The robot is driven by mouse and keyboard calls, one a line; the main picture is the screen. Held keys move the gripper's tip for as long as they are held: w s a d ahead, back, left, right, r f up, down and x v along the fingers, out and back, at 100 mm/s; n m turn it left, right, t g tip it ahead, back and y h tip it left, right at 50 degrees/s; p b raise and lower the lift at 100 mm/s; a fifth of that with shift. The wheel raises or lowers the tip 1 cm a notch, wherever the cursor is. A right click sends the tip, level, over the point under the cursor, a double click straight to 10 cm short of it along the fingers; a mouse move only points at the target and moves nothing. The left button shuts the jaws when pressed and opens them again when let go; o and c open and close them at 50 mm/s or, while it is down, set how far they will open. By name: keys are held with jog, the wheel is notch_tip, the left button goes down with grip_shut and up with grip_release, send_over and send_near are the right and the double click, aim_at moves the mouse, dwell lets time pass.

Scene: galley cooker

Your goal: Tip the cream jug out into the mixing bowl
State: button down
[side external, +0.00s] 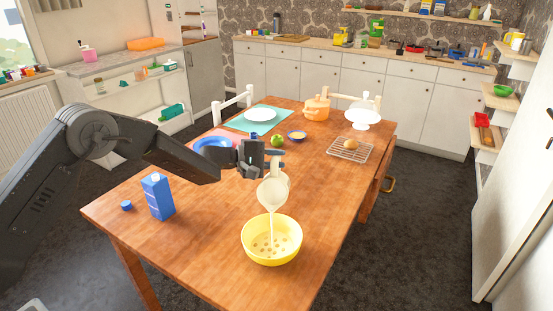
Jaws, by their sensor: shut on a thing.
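The cream jug (274,190) is cream-coloured and hangs tilted, spout down, above the mixing bowl. A pale stream runs from it down into the bowl. The yellow mixing bowl (290,247) stands on the wooden table near its front edge. Pale liquid and several darker round spots show inside the bowl. My gripper (271,164) is at the upper end of the jug, shut on it. The jug's handle and the exact grip are too small to make out. The jug is apart from the bowl.
A blue carton (158,197) and a blue cap (126,205) stand left of the bowl. The table (330,205) is clear right of the bowl.

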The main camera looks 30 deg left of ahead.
aim_at(275, 169)
jog(key=shift+s+d, duration=0.1)
jog(key=shift+s, duration=0.05)
jog(key=shift+s+f+m, duration=0.15)
jog(key=shift+m, duration=0.15)
dwell(1.9)
jog(key=shift+s+d+f+m+t+h, duration=0.2)
jog(key=shift+s+d+m+t, duration=0.1)
jog(key=shift+s+m, duration=0.3)
jog(key=shift+s+d+f+m+t+h, duration=0.1)
jog(key=shift+s+d+m+t+h, duration=0.15)
jog(key=shift+s+m, duration=0.35)
dwell(4.1)
jog(key=shift+s, duration=0.15)
